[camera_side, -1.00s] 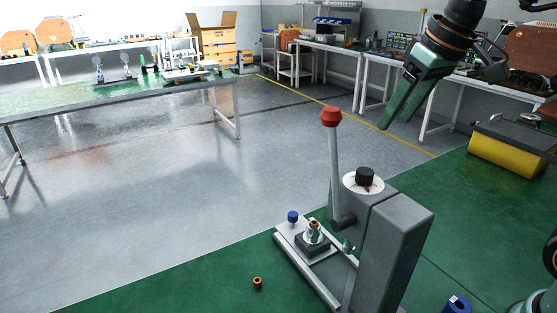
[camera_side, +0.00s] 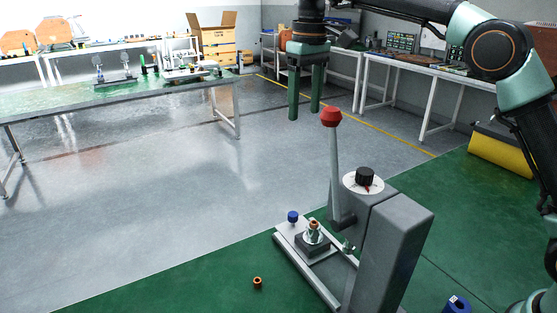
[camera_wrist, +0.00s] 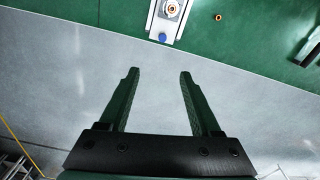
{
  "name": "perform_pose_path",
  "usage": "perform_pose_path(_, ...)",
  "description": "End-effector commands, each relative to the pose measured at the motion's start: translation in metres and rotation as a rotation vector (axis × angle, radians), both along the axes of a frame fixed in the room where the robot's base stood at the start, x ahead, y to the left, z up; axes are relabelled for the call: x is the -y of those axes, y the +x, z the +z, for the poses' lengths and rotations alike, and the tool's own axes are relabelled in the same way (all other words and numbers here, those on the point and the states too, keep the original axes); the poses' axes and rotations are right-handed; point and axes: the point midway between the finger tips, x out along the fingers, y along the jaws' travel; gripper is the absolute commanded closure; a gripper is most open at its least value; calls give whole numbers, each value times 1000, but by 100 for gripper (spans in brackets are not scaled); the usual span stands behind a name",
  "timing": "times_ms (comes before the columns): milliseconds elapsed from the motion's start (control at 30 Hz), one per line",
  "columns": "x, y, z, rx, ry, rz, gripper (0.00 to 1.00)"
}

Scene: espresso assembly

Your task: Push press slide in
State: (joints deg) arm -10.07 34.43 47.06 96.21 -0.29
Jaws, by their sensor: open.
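The press (camera_side: 390,250) stands on the green surface in the side view, with a grey column, a black knob (camera_side: 365,177) on a white dial, and an upright lever with a red grip (camera_side: 331,117). Its slide (camera_side: 310,238) sticks out to the left on rails and carries a small metal piece with a copper-coloured ring (camera_side: 314,224). A blue knob (camera_side: 292,216) is at the slide's outer end; it also shows in the wrist view (camera_wrist: 162,38). My gripper (camera_side: 304,112) is open and empty, pointing down, above and left of the red grip.
A loose copper-coloured ring (camera_side: 257,282) lies on the green surface left of the press; it also shows in the wrist view (camera_wrist: 218,17). A blue part (camera_side: 457,304) lies at the lower right. The green surface left of the slide is otherwise clear.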

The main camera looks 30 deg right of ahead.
Motion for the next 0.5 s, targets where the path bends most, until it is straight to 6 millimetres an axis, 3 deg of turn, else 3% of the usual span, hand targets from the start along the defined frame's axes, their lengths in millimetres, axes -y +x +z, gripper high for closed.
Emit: perform_pose_path(500,-11,12,-37,-42,-7,17,36)
